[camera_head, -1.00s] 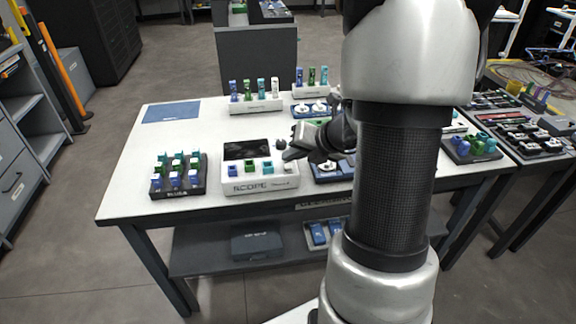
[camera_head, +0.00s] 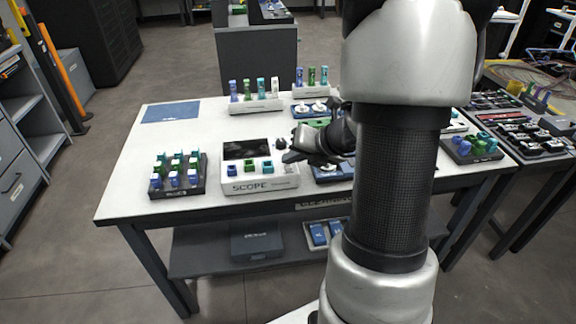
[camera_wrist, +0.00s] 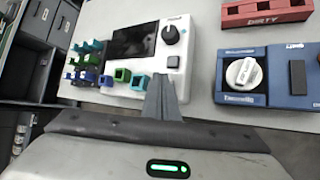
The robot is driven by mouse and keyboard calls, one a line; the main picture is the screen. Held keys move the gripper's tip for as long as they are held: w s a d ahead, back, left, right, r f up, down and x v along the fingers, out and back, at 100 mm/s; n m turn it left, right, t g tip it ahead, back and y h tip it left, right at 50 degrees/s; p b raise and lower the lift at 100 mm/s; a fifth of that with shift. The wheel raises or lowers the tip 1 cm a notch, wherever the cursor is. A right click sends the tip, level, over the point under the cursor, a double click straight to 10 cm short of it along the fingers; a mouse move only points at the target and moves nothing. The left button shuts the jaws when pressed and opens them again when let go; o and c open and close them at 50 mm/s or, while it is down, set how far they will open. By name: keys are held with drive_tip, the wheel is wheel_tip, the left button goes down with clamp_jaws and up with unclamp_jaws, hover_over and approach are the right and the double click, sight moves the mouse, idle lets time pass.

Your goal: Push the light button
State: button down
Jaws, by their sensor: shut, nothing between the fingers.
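The white scope box (camera_head: 262,183) stands at the front of the table, with a black screen, a round black knob and small coloured sockets. In the wrist view the scope (camera_wrist: 118,92) has a square grey button (camera_wrist: 173,62) below the knob (camera_wrist: 170,35); I cannot read a label on it. My gripper (camera_head: 290,157) is shut and empty over the scope's right side. In the wrist view its closed fingertips (camera_wrist: 163,80) appear just below the grey button, over the scope's lower right edge. I cannot tell whether they touch it.
A blue unit (camera_wrist: 240,99) with a white dial stands right of the scope, and a red tray marked DIRTY (camera_wrist: 264,14) lies behind it. A dark rack (camera_head: 178,190) of coloured pieces stands left of the scope. The table's left part is clear around a blue mat (camera_head: 171,112).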

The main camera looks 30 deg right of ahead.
sight(291, 168)
drive_tip(key=shift+f, duration=0.25)
drive_tip(key=shift+r, duration=0.1)
drive_tip(key=shift+r+p, duration=0.7)
drive_tip(key=shift+r, duration=0.05)
wheel_tip(291, 168, up, 6)
drive_tip(key=p, duration=0.5)
drive_tip(key=shift+p, duration=0.4)
idle(1.8)
